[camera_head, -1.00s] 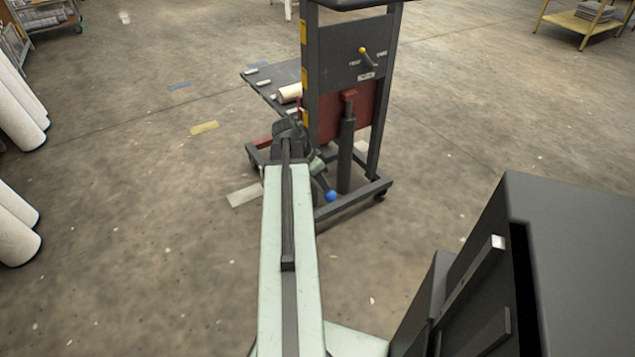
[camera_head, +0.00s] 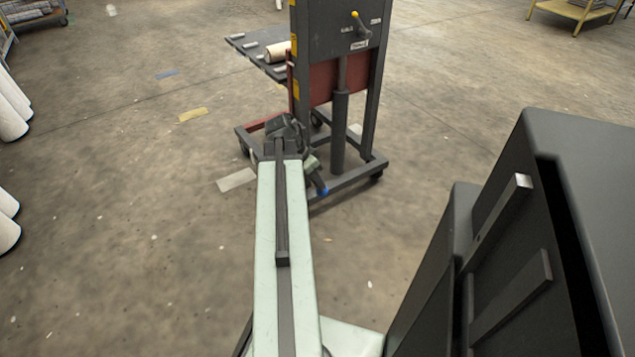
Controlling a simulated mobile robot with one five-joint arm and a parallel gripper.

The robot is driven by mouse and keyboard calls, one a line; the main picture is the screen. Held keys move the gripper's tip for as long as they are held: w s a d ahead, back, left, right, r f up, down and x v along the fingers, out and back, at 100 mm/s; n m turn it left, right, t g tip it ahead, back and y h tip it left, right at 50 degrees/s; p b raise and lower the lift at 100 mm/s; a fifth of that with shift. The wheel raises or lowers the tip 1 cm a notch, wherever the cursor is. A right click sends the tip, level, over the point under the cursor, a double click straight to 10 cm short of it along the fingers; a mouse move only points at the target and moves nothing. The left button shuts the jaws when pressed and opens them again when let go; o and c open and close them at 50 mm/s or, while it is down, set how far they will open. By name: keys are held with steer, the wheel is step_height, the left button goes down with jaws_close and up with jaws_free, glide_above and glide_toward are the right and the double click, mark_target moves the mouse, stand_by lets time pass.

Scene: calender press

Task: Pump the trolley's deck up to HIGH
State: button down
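The grey trolley (camera_head: 371,110) stands ahead on the floor. Its dark deck (camera_head: 250,45) projects to the left and carries a beige roll (camera_head: 278,52). A jack cylinder (camera_head: 340,130) stands upright, with a thin rod (camera_head: 342,73) showing above it. A yellow-knobbed lever (camera_head: 358,18) is on the upper panel, near small labels too small to read. My arm reaches forward and my gripper (camera_head: 290,135) is at the trolley's lower left, by a lever with a blue end (camera_head: 322,190). The fingers are hidden by my arm, so their state and any contact are unclear.
A large dark cabinet-like body (camera_head: 590,230) fills the right foreground. White rolls (camera_head: 12,110) lie at the left edge. A yellow table (camera_head: 575,12) stands far right. The floor between the trolley and the rolls is clear apart from flat tape strips (camera_head: 193,114).

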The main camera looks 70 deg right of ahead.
steer(key=shift+a+f, duration=0.15)
steer(key=shift+a, duration=0.05)
steer(key=w+a+r+p, duration=0.1)
steer(key=a+r+p, duration=0.3)
steer(key=r+p, duration=0.8)
steer(key=shift+w+r+p, duration=0.3)
steer(key=shift+r+p, duration=0.1)
steer(key=shift+p, duration=0.15)
steer(key=shift+a, duration=0.1)
steer(key=w+d+r+p, duration=0.4)
steer(key=r+p, duration=0.2)
steer(key=r, duration=0.1)
steer(key=w+d+r+g+p, duration=0.1)
steer(key=w+d+r+p, duration=0.2)
steer(key=w+r+p, duration=0.2)
step_height(320, 180, up, 2)
steer(key=shift+w+d+r+y+p, duration=0.1)
steer(key=shift+w+d+y+p, duration=0.25)
steer(key=shift+p, duration=0.85)
steer(key=shift+s, duration=0.1)
